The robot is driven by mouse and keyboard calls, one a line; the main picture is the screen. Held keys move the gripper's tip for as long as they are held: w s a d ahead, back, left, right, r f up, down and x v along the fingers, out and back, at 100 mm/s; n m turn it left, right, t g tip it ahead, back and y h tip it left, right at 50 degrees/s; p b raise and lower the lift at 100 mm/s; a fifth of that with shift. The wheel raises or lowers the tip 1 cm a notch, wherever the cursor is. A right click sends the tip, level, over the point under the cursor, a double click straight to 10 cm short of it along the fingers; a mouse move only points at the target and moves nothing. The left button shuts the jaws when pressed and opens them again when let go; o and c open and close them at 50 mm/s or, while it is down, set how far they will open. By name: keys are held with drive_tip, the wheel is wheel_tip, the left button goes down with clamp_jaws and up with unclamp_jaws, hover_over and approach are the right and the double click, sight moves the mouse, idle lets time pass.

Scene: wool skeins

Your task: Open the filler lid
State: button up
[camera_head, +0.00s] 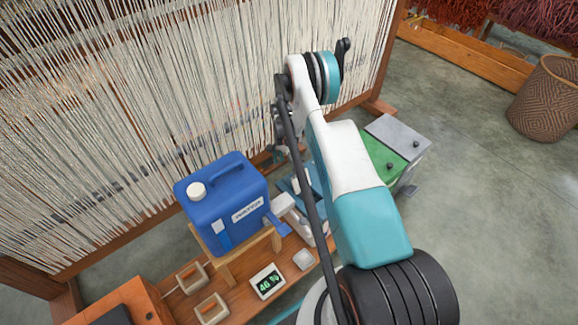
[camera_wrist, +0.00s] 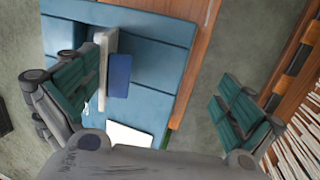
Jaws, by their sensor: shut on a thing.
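The filler lid (camera_wrist: 106,42) looks like a pale plate with a blue tab (camera_wrist: 120,75), standing up over the blue-teal housing (camera_wrist: 165,60). In the head view a pale part with a blue tab (camera_head: 277,224) shows beside the jug, and my arm hides much of the housing (camera_head: 318,185).
A blue water jug (camera_head: 222,190) with a white cap stands on a wooden stand left of the housing. A 46 % display (camera_head: 267,281) lies in front. A green and grey bin (camera_head: 402,143) stands right. The threaded loom (camera_head: 130,110) closes off the back.

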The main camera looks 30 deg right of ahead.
drive_tip(key=w+t+h, duration=0.1)
drive_tip(key=w+t, duration=0.2)
drive_tip(key=w, duration=0.5)
drive_tip(key=shift+w+d+f, duration=0.2)
drive_tip(key=shift+d+f, duration=0.05)
drive_tip(key=shift+f, duration=0.1)
drive_tip(key=shift+a+r, duration=0.1)
drive_tip(key=shift+r, duration=0.1)
drive_tip(key=r, duration=0.2)
drive_tip(key=a+r+g, duration=0.1)
drive_tip(key=shift+s+r, duration=0.2)
drive_tip(key=shift+s, duration=0.15)
drive_tip(key=c, duration=1.1)
drive_tip(key=s+r, duration=0.1)
drive_tip(key=r, duration=0.1)
drive_tip(key=s+d+r+g, duration=0.1)
drive_tip(key=s+r, duration=0.1)
drive_tip(key=r, duration=0.1)
drive_tip(key=s+r+g+y, duration=0.1)
drive_tip(key=r, duration=0.2)
drive_tip(key=shift+s+d+r, duration=0.15)
drive_tip(key=shift+d+r, duration=0.1)
drive_tip(key=shift+d, duration=0.05)
drive_tip(key=shift+c, duration=0.8)
